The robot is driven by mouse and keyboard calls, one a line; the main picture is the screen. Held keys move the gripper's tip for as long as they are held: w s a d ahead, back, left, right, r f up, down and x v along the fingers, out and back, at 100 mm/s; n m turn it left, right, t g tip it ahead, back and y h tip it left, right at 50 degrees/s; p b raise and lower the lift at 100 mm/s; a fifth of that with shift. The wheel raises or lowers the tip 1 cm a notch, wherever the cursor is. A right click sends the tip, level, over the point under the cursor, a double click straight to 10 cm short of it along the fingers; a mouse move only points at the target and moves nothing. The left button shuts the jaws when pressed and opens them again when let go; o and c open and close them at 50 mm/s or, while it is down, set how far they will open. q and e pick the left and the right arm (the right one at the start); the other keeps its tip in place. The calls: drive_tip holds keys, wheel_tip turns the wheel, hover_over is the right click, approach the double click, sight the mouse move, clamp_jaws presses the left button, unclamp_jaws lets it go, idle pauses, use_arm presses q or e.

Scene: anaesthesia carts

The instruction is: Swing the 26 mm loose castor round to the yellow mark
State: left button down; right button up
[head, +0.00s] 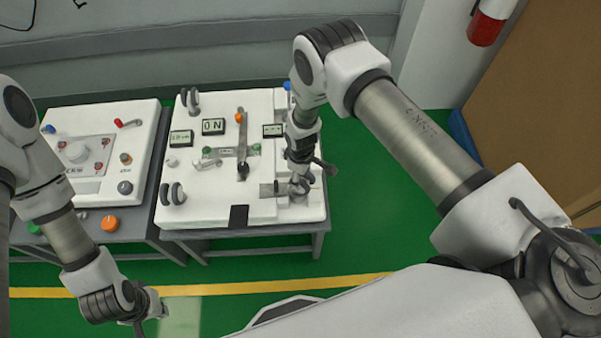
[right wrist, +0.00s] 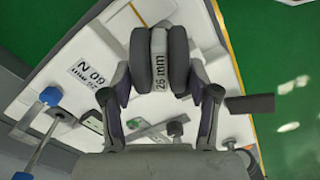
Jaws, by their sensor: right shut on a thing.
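The 26 mm castor (right wrist: 174,48) has two dark wheels with a white, labelled band between them. In the right wrist view it sits between the fingers of my right gripper (right wrist: 163,92), which is shut on it. In the head view the right gripper (head: 299,184) is at the right front of the white cart top (head: 220,212), and the arm and gripper largely hide the castor. I cannot make out the yellow mark with certainty. My left gripper (head: 140,312) hangs low over the floor, away from the carts; its fingers are too small to read.
Two other twin-wheel castors stand on the white top, at the back left (head: 190,102) and front left (head: 172,194). A lever (head: 242,145) and small displays (head: 213,127) lie between. A second white panel with knobs (head: 88,150) stands left. Green floor is clear right of the cart.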

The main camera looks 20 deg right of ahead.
drive_tip(key=shift+n, duration=0.6)
drive_tip(key=shift+w+r+n+p, duration=0.15)
drive_tip(key=shift+n+p, duration=0.5)
drive_tip(key=shift+n, duration=0.35)
drive_tip(key=n, duration=0.3)
drive_tip(key=shift+w+d+p, duration=0.15)
drive_tip(key=shift+p, duration=0.15)
drive_tip(key=o, duration=1.5)
drive_tip(key=shift+f, duration=0.2)
drive_tip(key=shift+r, duration=0.1)
wheel_tip(320, 180, up, 12)
drive_tip(key=shift+f, duration=0.2)
